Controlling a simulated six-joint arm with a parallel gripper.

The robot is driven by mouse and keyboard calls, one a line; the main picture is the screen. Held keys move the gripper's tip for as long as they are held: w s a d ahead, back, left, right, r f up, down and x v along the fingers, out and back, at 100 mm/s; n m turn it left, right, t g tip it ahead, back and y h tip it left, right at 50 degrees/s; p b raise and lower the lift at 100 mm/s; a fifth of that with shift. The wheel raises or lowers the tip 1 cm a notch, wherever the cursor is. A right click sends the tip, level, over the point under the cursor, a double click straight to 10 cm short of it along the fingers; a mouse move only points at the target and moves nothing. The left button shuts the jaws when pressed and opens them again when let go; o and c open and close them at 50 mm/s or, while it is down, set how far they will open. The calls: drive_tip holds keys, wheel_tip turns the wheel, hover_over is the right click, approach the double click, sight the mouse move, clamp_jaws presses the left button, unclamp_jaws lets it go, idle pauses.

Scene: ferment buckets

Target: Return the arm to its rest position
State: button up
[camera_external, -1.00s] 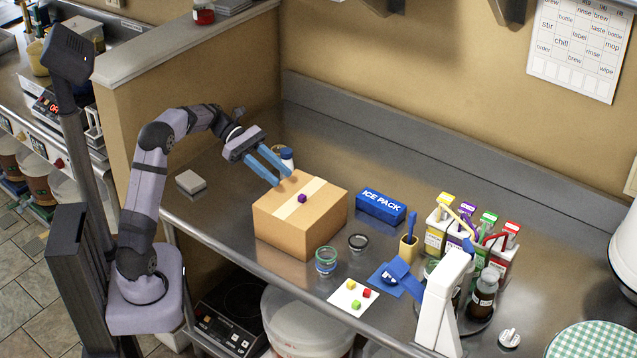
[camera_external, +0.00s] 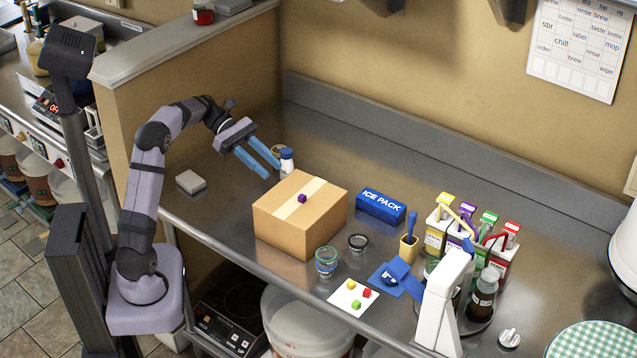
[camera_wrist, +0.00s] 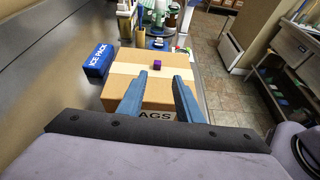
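My gripper (camera_external: 268,163) has two blue fingers and is open and empty. In the external view it hangs above the steel counter (camera_external: 216,222), left of and behind the cardboard box (camera_external: 280,225). In the wrist view the fingers (camera_wrist: 157,92) are spread apart with the box (camera_wrist: 192,97) beyond them. My arm is bent at the elbow, with the forearm reaching right over the counter. A small purple cube (camera_external: 302,198) rests on top of the box, and it also shows in the wrist view (camera_wrist: 155,66).
A blue ice pack (camera_external: 381,206) lies right of the box. A grey block (camera_external: 191,181) lies left. A tan wall (camera_external: 200,110) stands behind my arm.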

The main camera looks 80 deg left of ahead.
sight(274, 206)
drive_tip(key=d+m+g, duration=0.1)
drive_tip(key=d, duration=0.2)
drive_tip(key=d+m+g+p, duration=0.1)
drive_tip(key=d, duration=0.2)
drive_tip(key=w+d+f+m+g, duration=0.1)
drive_tip(key=d+m, duration=0.1)
drive_tip(key=d, duration=0.1)
drive_tip(key=shift+w+d+p, duration=0.1)
drive_tip(key=shift+d+p, duration=0.1)
drive_tip(key=shift+p, duration=0.1)
drive_tip(key=s+d+f+m+g+y+p, duration=0.2)
drive_tip(key=s+d+f+m, duration=0.4)
drive_tip(key=d+m, duration=0.3)
drive_tip(key=s+d+f+m+g+y+p, duration=0.3)
drive_tip(key=s+d+f+m+y, duration=0.3)
drive_tip(key=m, duration=0.7)
drive_tip(key=s+d+g+y, duration=0.1)
drive_tip(key=s+d, duration=0.1)
drive_tip(key=d, duration=0.1)
drive_tip(key=shift+f+m+p, duration=0.3)
drive_tip(key=shift+s, duration=0.1)
drive_tip(key=shift+c, duration=1)
drive_tip(key=shift+r, duration=0.1)
